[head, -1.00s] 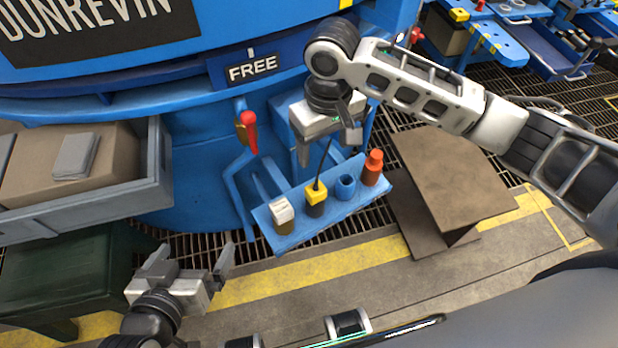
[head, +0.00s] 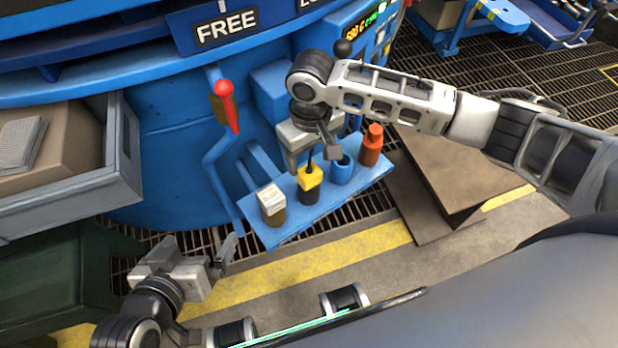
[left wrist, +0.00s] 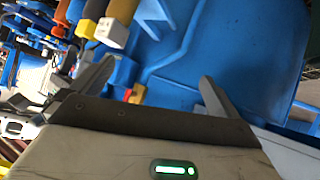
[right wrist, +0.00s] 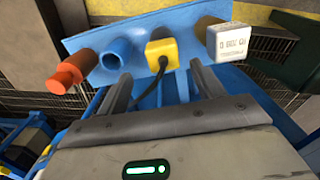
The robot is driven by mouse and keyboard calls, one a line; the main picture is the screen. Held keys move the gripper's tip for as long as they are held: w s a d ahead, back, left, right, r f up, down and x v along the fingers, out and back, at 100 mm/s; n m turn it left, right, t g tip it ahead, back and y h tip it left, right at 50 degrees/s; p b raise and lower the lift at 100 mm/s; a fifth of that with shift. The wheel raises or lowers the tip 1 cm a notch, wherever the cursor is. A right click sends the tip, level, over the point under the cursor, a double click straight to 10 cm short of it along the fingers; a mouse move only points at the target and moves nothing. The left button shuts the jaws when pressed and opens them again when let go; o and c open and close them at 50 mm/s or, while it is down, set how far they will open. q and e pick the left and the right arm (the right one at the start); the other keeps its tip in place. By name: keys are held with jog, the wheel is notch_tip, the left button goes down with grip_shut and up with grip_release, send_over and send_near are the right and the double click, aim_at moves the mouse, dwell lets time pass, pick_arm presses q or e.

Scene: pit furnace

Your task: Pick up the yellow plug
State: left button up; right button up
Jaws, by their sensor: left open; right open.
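The yellow plug (head: 310,180) stands in the blue holder (head: 281,230), between a white-topped plug (head: 271,204) and an empty-looking blue socket (head: 341,170). It has a dark lower body and a black cable rising from its top. In the right wrist view the yellow plug (right wrist: 162,52) is just beyond the fingers, its cable running back between them. My right gripper (head: 313,160) is open and empty, just above and behind the plug. My left gripper (head: 203,250) is open and empty, left of the holder and apart from it.
An orange plug (head: 371,146) stands at the holder's right end. A red-handled lever (head: 226,104) is on the blue furnace wall behind. Yellow-striped floor lies in front.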

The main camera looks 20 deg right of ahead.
aim_at(309, 171)
jog(key=shift+f, duration=0.85)
jog(key=f+b, duration=0.1)
jog(key=f, duration=0.1)
jog(key=f+b, duration=0.1)
jog(key=shift+s+a+f, duration=0.15)
jog(key=shift+a+f, duration=0.05)
jog(key=shift+f, duration=0.45)
pick_arm(q)
jog(key=f, duration=0.2)
jog(key=d+f, duration=0.1)
jog(key=shift+w+d+f+g, duration=0.1)
jog(key=shift+w+f+g, duration=0.05)
jog(key=shift+w+g, duration=0.2)
pick_arm(e)
jog(key=c, duration=1.1)
